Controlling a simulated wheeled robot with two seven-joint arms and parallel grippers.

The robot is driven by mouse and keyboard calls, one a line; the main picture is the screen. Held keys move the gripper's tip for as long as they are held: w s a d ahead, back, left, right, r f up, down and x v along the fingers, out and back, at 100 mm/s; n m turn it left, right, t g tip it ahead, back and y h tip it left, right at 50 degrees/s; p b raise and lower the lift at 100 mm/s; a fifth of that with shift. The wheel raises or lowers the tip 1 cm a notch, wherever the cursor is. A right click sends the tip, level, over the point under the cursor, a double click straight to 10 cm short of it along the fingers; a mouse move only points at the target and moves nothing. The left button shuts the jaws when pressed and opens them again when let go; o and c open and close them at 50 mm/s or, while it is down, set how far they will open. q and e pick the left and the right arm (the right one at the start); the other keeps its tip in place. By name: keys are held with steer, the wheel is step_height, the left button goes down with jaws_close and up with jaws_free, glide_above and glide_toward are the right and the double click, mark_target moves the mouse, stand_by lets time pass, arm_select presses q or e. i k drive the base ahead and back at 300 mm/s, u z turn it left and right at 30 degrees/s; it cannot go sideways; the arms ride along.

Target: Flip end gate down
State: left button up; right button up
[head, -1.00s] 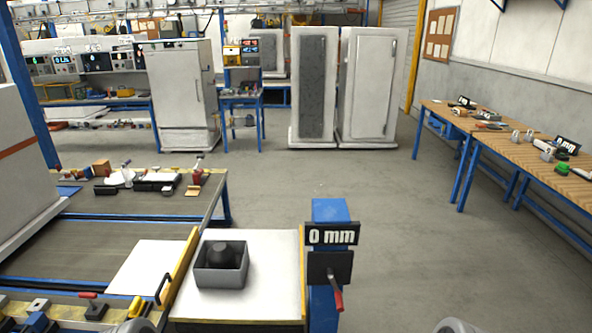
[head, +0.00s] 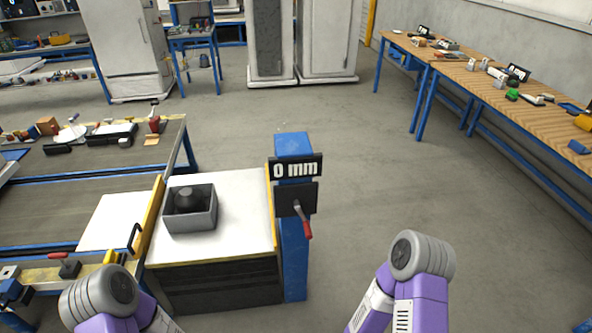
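A yellow upright gate (head: 152,221) with a black handle (head: 134,239) stands along the left edge of a white-topped lift platform (head: 243,217). It stands between that platform and the grey table on the left. A grey open box (head: 190,224) holding a dark round part (head: 187,199) sits on the platform near the gate. Purple and grey links of both my arms show at the bottom, but neither gripper is in view.
A blue post (head: 294,258) with a "0 mm" display (head: 296,168) and a red-handled lever (head: 303,221) stands at the platform's right. A white panel (head: 110,221) lies left of the gate. Open floor lies to the right, before the wooden benches (head: 480,80).

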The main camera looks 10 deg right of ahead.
mark_target(146, 231)
steer(key=k, duration=0.6)
steer(key=u, duration=0.75)
steer(key=i, duration=2.25)
steer(key=z, duration=0.6)
